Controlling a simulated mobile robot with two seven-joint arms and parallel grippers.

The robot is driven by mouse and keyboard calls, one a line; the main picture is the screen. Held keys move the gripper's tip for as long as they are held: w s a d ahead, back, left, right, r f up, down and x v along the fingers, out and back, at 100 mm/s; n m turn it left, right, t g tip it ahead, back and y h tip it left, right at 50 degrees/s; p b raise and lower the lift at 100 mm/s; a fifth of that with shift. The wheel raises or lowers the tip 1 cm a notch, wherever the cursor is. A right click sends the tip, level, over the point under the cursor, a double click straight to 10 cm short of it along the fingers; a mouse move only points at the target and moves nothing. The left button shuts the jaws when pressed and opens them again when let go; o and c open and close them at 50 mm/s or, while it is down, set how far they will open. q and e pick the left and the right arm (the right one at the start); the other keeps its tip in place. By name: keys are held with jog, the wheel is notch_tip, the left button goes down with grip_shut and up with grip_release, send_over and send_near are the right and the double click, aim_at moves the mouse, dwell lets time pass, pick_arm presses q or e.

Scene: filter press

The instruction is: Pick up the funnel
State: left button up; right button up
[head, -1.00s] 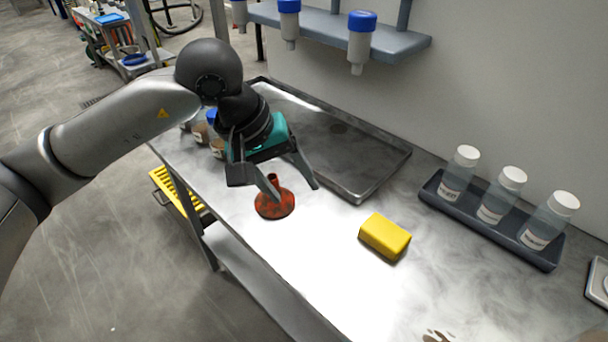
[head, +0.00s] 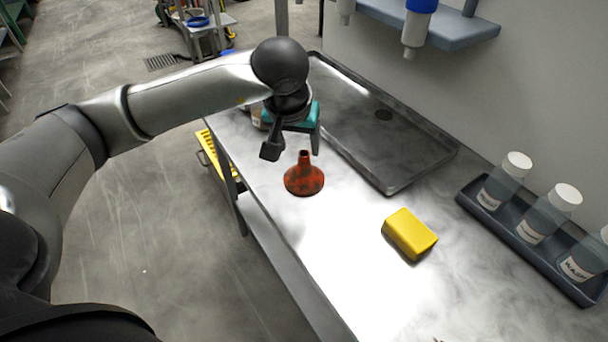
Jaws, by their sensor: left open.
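The funnel (head: 304,178) is red-orange with dark stains. It stands on the metal table with its wide end down and its narrow stem up. My left gripper (head: 293,150) is open and empty. It is at the far side of the funnel, just above and behind the stem in the picture, and one finger shows to each side. I cannot tell the exact gap between the fingers and the funnel. My right gripper is not in view.
A yellow block (head: 410,234) lies right of the funnel. A shallow metal tray (head: 385,135) is behind it. A dark rack (head: 520,240) holds clear bottles with white caps at the right. The table (head: 325,250) is bare in front of the funnel.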

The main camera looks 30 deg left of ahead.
aim_at(304, 153)
pick_arm(q)
jog(key=x, duration=0.5)
jog(key=shift+w+d+b, duration=0.25)
jog(key=shift+d+b, duration=0.05)
jog(key=shift+b, duration=0.1)
grip_shut()
dwell(0.4)
